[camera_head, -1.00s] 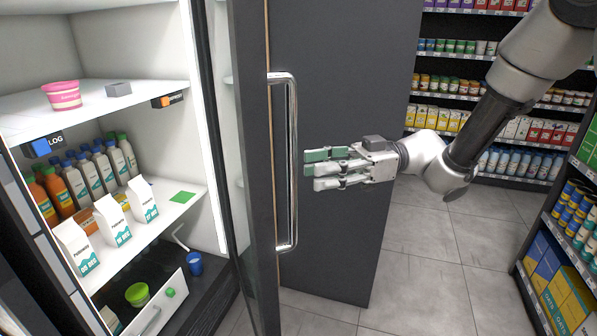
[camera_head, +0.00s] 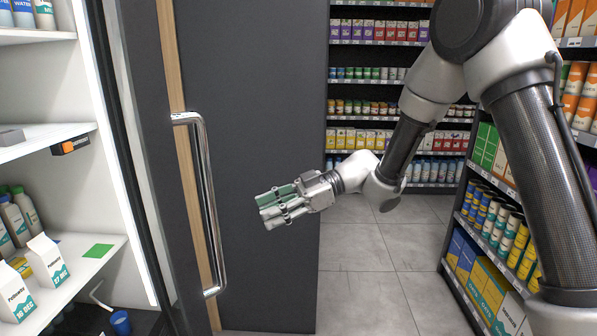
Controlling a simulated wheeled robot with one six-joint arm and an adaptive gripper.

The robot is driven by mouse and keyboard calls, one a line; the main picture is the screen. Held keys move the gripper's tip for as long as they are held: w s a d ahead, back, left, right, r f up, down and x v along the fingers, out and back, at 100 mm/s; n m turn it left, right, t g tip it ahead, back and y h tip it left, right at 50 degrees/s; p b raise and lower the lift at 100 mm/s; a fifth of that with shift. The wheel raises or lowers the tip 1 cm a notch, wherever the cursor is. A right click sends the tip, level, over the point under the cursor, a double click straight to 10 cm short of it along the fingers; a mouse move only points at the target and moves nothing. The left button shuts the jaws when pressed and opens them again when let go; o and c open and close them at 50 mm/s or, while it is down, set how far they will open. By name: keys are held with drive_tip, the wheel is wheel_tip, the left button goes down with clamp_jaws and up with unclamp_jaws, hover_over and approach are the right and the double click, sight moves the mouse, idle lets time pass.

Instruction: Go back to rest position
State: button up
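My gripper (camera_head: 262,208) hangs in front of the dark cabinet panel, right of the door handle and apart from it. Its several pale fingers, with green on the upper one, point left and are straight with gaps between them. It is open and holds nothing. My arm comes down from the upper right. The long metal door handle (camera_head: 204,205) stands upright on the fridge door (camera_head: 150,110), which stands open.
The open fridge at left has a shelf (camera_head: 105,256) with white milk cartons (camera_head: 46,261), bottles and a green square (camera_head: 97,251). A blue cup (camera_head: 120,322) is low down. Stocked store shelves stand behind and at right. Grey tiled floor (camera_head: 370,300) is clear between.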

drive_tip(key=w+d+f+m+t+h, duration=0.3)
drive_tip(key=w+d+t, duration=0.2)
drive_tip(key=w+d, duration=0.15)
drive_tip(key=w+d+f+m+t+h, duration=0.35)
drive_tip(key=w+d+t, duration=0.2)
drive_tip(key=w, duration=0.25)
drive_tip(key=d+r+m+h, duration=0.3)
drive_tip(key=d+m+h, duration=0.15)
drive_tip(key=d, duration=0.95)
drive_tip(key=s+d+r+m+g+h, duration=0.1)
drive_tip(key=s+d+r+m+h, duration=0.15)
drive_tip(key=s+d, duration=0.45)
drive_tip(key=s+d+r+m+g+h, duration=0.1)
drive_tip(key=s+d+r+m+h, duration=0.15)
drive_tip(key=s+d, duration=0.45)
drive_tip(key=s+d+r+m+y, duration=0.1)
drive_tip(key=s+d+r+m, duration=0.1)
drive_tip(key=s, duration=0.7)
drive_tip(key=s+d+r+m+y, duration=0.1)
drive_tip(key=s+d+r+m, duration=0.2)
drive_tip(key=s, duration=0.7)
wheel_tip(320, 180, up, 2)
drive_tip(key=shift+r+m+t, duration=0.1)
drive_tip(key=shift+m+t, duration=0.25)
drive_tip(key=shift+m, duration=0.65)
